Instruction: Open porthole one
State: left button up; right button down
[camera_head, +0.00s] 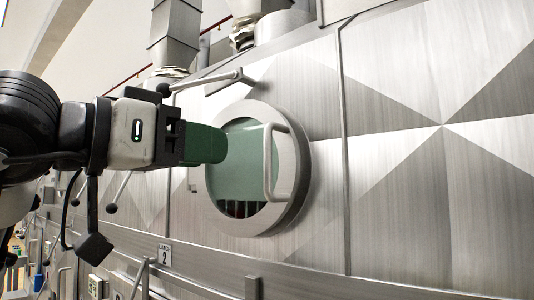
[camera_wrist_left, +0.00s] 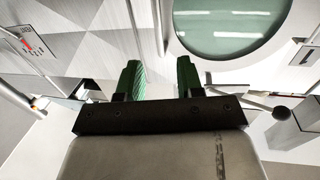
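The porthole is a round window in a thick pale metal ring (camera_head: 303,165) on the steel wall, with greenish glass. It looks closed. A vertical bar handle (camera_head: 270,165) stands on the right side of its ring. My left gripper (camera_head: 222,146) comes in from the left, its green fingers in front of the ring's left part, short of the handle. In the left wrist view its two green fingers (camera_wrist_left: 159,78) are apart with nothing held between them. The porthole glass (camera_wrist_left: 230,30) shows there at the upper right. My right gripper is in neither view.
A lever with a dark ball end (camera_head: 205,82) sits above and left of the porthole. Ducts (camera_head: 175,35) rise behind. The wall right of the porthole is flat and clear.

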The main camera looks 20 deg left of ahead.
pick_arm(q)
jog(key=p, duration=0.3)
send_over(268, 194)
jog(key=shift+w+f, duration=0.1)
jog(key=shift+w, duration=0.3)
jog(key=shift+a, duration=0.1)
jog(key=shift+s, duration=0.1)
grip_shut()
